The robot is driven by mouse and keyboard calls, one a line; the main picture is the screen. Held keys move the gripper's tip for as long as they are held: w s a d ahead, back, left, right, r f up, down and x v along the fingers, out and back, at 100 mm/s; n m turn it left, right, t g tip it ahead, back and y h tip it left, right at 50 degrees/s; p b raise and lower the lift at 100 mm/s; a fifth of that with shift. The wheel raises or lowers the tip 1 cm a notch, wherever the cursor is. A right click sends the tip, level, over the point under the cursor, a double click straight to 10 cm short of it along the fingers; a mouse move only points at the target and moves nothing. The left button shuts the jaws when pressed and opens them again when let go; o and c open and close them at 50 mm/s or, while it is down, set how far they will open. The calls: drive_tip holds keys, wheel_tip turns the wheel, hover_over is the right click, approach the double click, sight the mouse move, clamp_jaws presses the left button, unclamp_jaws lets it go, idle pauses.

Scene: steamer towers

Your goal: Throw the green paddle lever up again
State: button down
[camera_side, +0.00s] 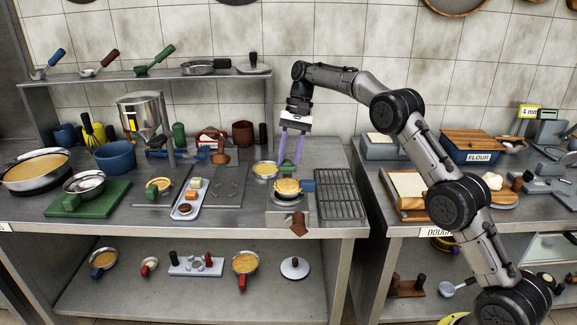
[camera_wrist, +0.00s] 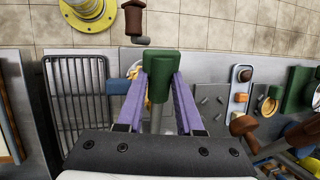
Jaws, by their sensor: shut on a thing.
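The green paddle lever (camera_wrist: 161,68) shows in the wrist view, its thick green end between the tips of my gripper's two purple fingers. A pale grey stem (camera_wrist: 157,118) shows below it, between the fingers. My gripper (camera_side: 290,162) is shut on this green end. In the side view my gripper points down over the middle of the counter, just behind the small burner with a pan of yellow food (camera_side: 287,186). The green lever cannot be made out there, so its tilt is unclear.
A wire rack (camera_side: 340,194) lies right of the burner. A brown lever (camera_side: 298,224) hangs at the counter's front edge. A pale tray with small foods (camera_side: 190,199) and a grey plate with pegs (camera_side: 224,187) lie to the left. A shelf (camera_side: 150,78) runs behind.

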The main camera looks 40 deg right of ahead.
drive_tip(key=shift+w+d+r, duration=0.1)
drive_tip(key=shift+r, duration=0.1)
drive_tip(key=c, duration=0.5)
unclamp_jaws()
drive_tip(key=shift+c, duration=0.2)
drive_tip(key=shift+r, duration=0.5)
drive_tip(key=r, duration=0.2)
drive_tip(key=shift+s+r, duration=0.3)
drive_tip(key=shift+r, duration=0.05)
drive_tip(key=s+a+r, duration=0.1)
drive_tip(key=s+r, duration=0.8)
drive_tip(key=s, duration=0.4)
drive_tip(key=shift+s+a, duration=0.25)
drive_tip(key=shift+r, duration=0.1)
